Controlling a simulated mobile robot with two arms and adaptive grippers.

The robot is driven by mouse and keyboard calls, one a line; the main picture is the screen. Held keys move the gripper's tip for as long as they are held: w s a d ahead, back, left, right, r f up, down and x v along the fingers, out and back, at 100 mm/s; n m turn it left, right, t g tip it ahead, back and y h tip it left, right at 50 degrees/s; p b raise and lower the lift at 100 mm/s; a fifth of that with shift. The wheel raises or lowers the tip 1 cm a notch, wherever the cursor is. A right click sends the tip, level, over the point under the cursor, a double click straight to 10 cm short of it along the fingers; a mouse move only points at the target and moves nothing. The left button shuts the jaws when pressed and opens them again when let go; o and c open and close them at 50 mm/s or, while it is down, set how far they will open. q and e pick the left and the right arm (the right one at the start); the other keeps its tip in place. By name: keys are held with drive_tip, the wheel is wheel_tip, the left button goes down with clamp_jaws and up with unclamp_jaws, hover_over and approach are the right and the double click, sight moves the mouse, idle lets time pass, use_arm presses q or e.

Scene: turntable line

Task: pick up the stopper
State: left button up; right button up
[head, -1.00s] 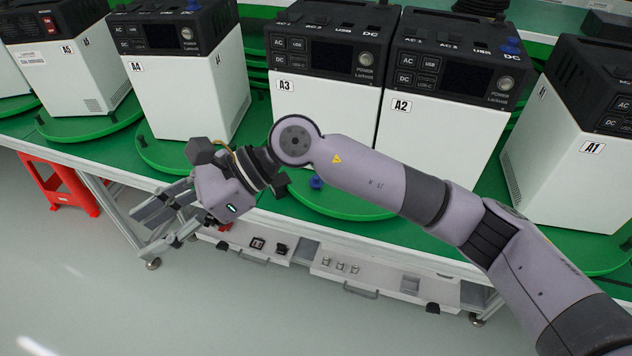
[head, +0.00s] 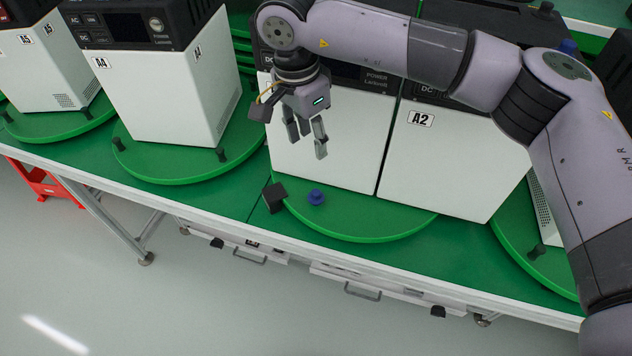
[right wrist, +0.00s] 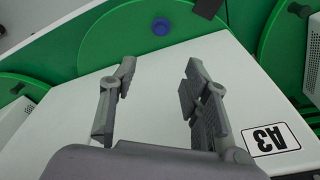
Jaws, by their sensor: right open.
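A small blue stopper (head: 316,197) stands on the front part of a green turntable (head: 360,226), in front of the white A3 unit (head: 330,150). In the right wrist view the stopper (right wrist: 161,27) shows beyond the fingertips, near the top. My right gripper (head: 306,142) is open and empty, pointing down in front of the A3 unit's face, above and behind the stopper. In the right wrist view its two fingers (right wrist: 157,75) are spread apart with nothing between them. My left gripper is not in view.
A black block (head: 274,197) is at the turntable's rim, just left of the stopper. The A2 unit (head: 440,160) stands to the right and the A4 unit (head: 160,100) to the left. Another blue piece (head: 567,47) sits on top at the right.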

drive_tip(key=b, duration=0.3)
approach(316, 192)
drive_tip(key=f, duration=0.1)
drive_tip(key=f+b, duration=0.1)
drive_tip(key=shift+d+f, duration=0.25)
drive_tip(key=shift+d, duration=0.1)
drive_tip(key=shift+f+b, duration=0.3)
drive_tip(key=shift+f, duration=0.3)
drive_tip(key=shift+w+f, duration=0.1)
drive_tip(key=shift+f, duration=0.25)
drive_tip(key=f+b, duration=0.1)
drive_tip(key=f, duration=0.3)
drive_tip(key=shift+w+f+b, duration=0.15)
drive_tip(key=shift+w+b, duration=0.1)
drive_tip(key=shift+b, duration=0.1)
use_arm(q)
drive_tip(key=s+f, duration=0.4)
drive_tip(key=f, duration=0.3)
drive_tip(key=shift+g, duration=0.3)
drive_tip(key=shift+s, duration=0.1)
use_arm(e)
drive_tip(key=shift+c, duration=0.4)
